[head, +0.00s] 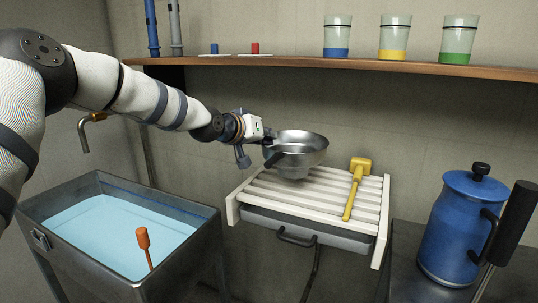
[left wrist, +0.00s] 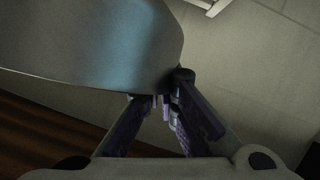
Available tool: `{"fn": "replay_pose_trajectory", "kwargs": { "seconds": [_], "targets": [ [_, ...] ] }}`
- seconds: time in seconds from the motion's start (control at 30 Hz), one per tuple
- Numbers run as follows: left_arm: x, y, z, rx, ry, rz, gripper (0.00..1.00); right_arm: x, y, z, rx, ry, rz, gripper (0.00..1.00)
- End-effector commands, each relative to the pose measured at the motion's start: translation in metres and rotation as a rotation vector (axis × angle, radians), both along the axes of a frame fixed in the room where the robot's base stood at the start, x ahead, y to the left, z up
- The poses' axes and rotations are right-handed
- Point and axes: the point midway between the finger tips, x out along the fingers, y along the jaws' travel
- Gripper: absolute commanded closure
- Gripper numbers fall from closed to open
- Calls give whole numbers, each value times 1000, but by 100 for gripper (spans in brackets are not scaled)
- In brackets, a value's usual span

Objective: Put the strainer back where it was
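The strainer (head: 306,146) is a grey metal bowl with a dark handle. It is over the back left of the white slatted rack (head: 265,196); I cannot tell whether it touches the slats. My left gripper (head: 256,148) is at the bowl's left side, its fingers spread apart. In the left wrist view the bowl (left wrist: 90,45) fills the upper left, close against the fingertips (left wrist: 165,88). No part of it is clearly clamped between them. My right gripper is not in view.
A yellow mallet (head: 357,185) lies on the rack's right side. A metal tank of blue liquid (head: 110,232) with an orange-handled tool (head: 143,238) stands left. A blue jug (head: 457,230) stands right. A shelf (head: 320,62) with several glasses runs above.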

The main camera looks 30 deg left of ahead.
Motion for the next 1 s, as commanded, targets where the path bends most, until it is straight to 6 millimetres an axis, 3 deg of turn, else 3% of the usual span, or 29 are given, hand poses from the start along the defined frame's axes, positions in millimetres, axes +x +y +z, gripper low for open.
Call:
{"fn": "replay_pose_trajectory", "kwargs": {
  "seconds": [0.17,0.33,0.67,0.8,1.0],
  "targets": [
    [6,12,-15,-4,-3,2,100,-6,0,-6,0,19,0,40],
    [6,12,-44,-2,-3,0,100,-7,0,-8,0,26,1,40],
    [6,12,-46,-2,-7,0,100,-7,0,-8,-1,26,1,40],
    [5,12,-46,-1,-5,-1,75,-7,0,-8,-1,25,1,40],
    [5,12,-46,-1,-6,-1,75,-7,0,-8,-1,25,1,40]
  ]
}}
